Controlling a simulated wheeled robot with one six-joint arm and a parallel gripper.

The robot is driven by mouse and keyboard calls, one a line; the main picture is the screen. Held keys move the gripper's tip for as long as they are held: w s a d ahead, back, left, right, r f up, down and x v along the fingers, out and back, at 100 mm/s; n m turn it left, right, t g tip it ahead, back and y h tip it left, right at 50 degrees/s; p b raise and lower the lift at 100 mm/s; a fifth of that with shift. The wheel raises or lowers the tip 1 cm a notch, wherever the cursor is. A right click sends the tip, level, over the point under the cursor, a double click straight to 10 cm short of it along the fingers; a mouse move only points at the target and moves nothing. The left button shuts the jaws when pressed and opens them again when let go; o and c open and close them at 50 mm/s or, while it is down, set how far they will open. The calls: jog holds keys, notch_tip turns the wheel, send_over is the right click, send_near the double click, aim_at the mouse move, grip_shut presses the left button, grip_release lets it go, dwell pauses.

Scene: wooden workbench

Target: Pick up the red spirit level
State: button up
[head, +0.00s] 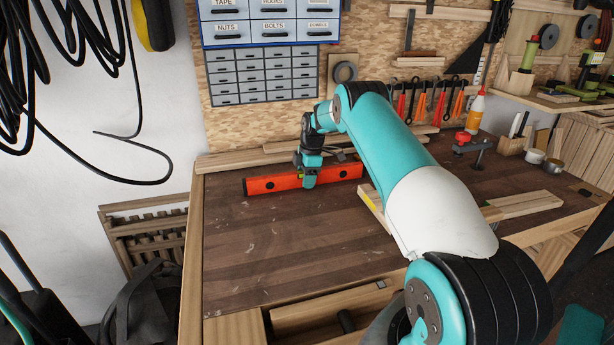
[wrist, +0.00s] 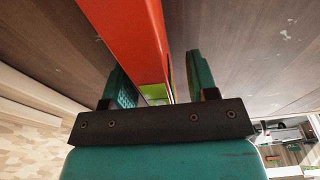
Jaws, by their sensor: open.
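The red spirit level (head: 274,184) lies along the back left of the wooden workbench (head: 285,240), long side roughly left to right. My gripper (head: 309,181) is at the middle of the level, pointing down, and hides part of it. In the wrist view the red level (wrist: 129,35) runs between the two teal fingers of my gripper (wrist: 160,82), with a green vial patch low between them. The fingers are open, one on each side of the level. A gap shows beside the right finger; contact on the left is hard to tell.
Wooden strips (head: 235,158) lie along the bench's back edge behind the level. Light wooden boards (head: 525,204) and a red-topped clamp (head: 463,139) are at the right. A glue bottle (head: 476,112) stands at the back right. The front left of the bench is clear.

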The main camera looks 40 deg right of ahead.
jog(key=shift+f, duration=0.1)
jog(key=shift+c, duration=0.2)
grip_shut()
